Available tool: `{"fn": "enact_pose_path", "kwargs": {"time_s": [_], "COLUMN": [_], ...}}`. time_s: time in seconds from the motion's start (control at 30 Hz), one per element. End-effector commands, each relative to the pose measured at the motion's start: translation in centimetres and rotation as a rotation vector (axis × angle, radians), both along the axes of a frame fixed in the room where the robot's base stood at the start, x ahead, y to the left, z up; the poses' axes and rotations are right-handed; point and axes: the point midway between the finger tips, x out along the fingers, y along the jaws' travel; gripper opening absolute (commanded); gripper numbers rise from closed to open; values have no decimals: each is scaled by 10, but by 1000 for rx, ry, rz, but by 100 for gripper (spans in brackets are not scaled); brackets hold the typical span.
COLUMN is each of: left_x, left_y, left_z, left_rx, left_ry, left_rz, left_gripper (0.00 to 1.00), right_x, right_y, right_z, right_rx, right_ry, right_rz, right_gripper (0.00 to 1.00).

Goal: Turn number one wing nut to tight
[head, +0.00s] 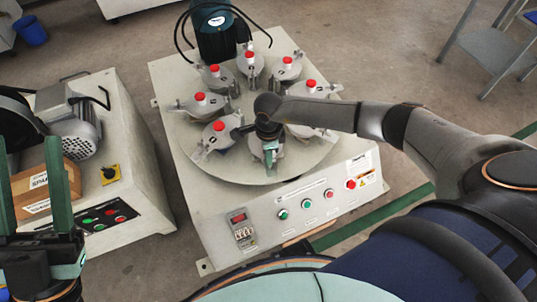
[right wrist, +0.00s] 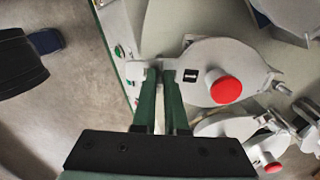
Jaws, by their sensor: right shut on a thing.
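The number one jar lid (right wrist: 208,62) is grey, with a red knob (right wrist: 226,90) and a small black-and-white label (right wrist: 190,76). Its wing nut (right wrist: 159,65) is a light grey piece at the lid's left edge in the right wrist view. My right gripper (right wrist: 160,73) has its green fingers around this nut and is shut on it. In the head view, my right gripper (head: 269,154) points down at the near edge of the round plate (head: 258,178) and hides much of that jar. My left gripper (head: 28,150) is open and empty at lower left.
Several other red-knobbed jars (head: 200,103) ring the plate close by. A dark green motor (head: 218,35) stands behind them. The machine's front panel has buttons (head: 307,203). A second machine (head: 120,135) with a cardboard box (head: 42,187) stands at left.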

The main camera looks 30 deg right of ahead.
Motion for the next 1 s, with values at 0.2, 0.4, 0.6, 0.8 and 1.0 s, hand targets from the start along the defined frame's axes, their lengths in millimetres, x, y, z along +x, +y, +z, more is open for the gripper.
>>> {"fn": "enact_pose_path", "kwargs": {"time_s": [0.2,0.4,0.6,0.8,1.0], "left_x": [0,0,0,0,0], "left_y": [0,0,0,0,-1], "left_z": [0,-1,-1,-1,4], "left_rx": [1,3,5,4,7], "left_ry": [1,2,3,5,3], "left_rz": [1,0,-1,-1,0], "left_gripper": [50,50,50,50,50], "right_x": [1,1,0,0,0], "right_y": [-2,-2,-1,0,-1], "right_z": [0,0,0,0,11], "right_rx": [-3,-3,-2,-1,-1], "right_ry": [0,0,0,0,-1], "right_rz": [-8,-7,-5,-4,-3], "right_gripper": [0,15,37,40,40]}}
